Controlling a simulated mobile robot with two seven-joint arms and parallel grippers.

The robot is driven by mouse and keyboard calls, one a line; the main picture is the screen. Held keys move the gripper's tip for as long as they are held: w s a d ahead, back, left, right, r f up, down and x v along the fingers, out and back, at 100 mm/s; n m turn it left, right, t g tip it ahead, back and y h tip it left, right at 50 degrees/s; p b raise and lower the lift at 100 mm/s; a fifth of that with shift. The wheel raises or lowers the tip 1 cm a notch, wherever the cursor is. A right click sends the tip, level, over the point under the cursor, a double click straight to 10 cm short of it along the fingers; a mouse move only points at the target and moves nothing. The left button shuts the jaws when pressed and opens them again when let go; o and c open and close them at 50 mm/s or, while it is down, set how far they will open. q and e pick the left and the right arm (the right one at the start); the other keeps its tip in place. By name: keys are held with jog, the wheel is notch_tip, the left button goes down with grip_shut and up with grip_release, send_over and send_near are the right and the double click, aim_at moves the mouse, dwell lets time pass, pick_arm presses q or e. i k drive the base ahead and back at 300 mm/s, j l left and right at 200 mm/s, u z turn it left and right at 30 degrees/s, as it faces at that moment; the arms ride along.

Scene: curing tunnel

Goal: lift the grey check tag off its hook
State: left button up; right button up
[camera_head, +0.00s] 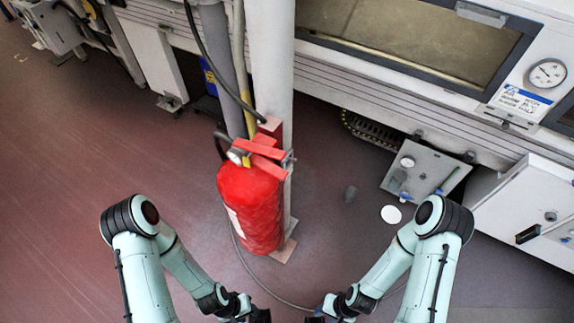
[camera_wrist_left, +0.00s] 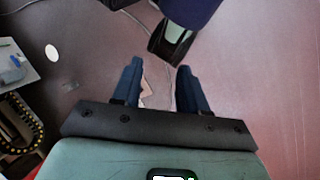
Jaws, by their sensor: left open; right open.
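I cannot make out a grey check tag on a hook for certain.
A grey panel (camera_head: 428,172) with a gauge and coloured fittings is low at the right. A white disc (camera_head: 391,214) lies near it. A thin cable (camera_head: 243,262) runs along the floor. The machine (camera_head: 400,85) spans the back. The floor at left is clear.

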aim_at(288, 166)
jog(key=i+l+u, duration=0.15)
jog(key=l, duration=0.6)
jog(key=l+u, duration=0.1)
jog(key=l, duration=0.7)
jog(key=i+l+u, duration=0.1)
jog(key=l, duration=0.25)
jog(key=i+j, duration=0.25)
jog(key=j, duration=0.1)
